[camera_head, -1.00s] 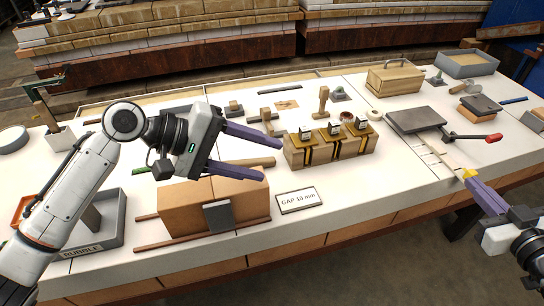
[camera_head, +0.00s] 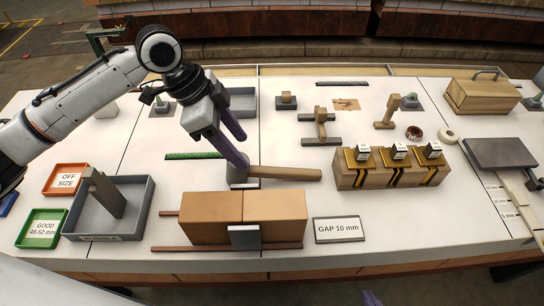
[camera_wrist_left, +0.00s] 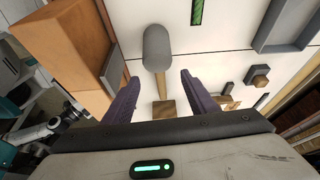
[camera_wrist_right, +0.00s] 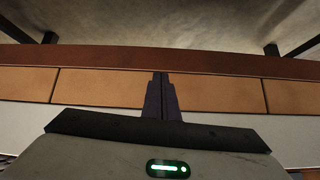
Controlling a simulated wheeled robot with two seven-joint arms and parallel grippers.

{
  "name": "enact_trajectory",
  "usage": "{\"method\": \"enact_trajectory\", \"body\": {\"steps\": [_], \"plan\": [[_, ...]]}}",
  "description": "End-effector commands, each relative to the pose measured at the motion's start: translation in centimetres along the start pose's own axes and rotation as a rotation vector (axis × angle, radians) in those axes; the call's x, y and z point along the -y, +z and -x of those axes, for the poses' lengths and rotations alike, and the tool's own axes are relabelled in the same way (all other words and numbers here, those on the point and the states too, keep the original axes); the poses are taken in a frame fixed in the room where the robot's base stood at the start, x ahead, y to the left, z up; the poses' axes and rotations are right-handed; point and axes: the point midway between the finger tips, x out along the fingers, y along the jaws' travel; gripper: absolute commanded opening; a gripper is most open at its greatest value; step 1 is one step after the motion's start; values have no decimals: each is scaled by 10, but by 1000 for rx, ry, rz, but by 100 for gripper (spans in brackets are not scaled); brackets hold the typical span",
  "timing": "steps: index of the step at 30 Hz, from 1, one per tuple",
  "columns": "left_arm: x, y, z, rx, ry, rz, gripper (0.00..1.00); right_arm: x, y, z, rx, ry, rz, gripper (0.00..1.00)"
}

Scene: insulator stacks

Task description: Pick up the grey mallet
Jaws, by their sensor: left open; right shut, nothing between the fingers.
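The grey mallet lies on the white bench top behind the brown blocks. Its wooden handle (camera_head: 290,173) points right in the head view, and its grey head (camera_head: 238,178) is partly hidden by my left gripper. My left gripper (camera_head: 242,150) is open, fingers angled down at the head end of the mallet. In the left wrist view the mallet's grey head (camera_wrist_left: 158,47) lies ahead, and the handle runs back between the open fingers (camera_wrist_left: 158,76), touching neither. My right gripper (camera_wrist_right: 161,75) is shut and empty, over the bench's front edge; a fingertip shows at the head view's bottom edge.
Brown blocks (camera_head: 270,208) with a grey plate stand in front of the mallet, beside a "GAP 10 mm" sign (camera_head: 339,230). A grey rubble tray (camera_head: 147,205) stands left. A wooden stand (camera_head: 350,178) with several labelled pieces is right. A green strip (camera_head: 190,156) lies behind.

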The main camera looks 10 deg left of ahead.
Motion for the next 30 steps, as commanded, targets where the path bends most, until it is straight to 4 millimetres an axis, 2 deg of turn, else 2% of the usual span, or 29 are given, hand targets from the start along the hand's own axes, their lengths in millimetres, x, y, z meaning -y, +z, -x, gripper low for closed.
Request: {"method": "enact_trajectory", "body": {"steps": [1,4,12,19,25,30], "plan": [[0,4,0,11,-1,-25,52,8,3,0,9,-12,-4,0],[-1,6,-7,18,0,-48,52,14,5,-1,15,-20,-4,0],[-1,6,-46,16,1,-47,52,14,5,-3,13,-20,-3,0],[-2,5,-65,16,1,-47,52,14,5,-3,12,-20,-3,0],[-3,5,-95,16,1,-46,52,14,5,-4,11,-20,-3,0],[-2,5,-103,16,-2,-47,52,14,5,-4,10,-20,-3,0]]}}
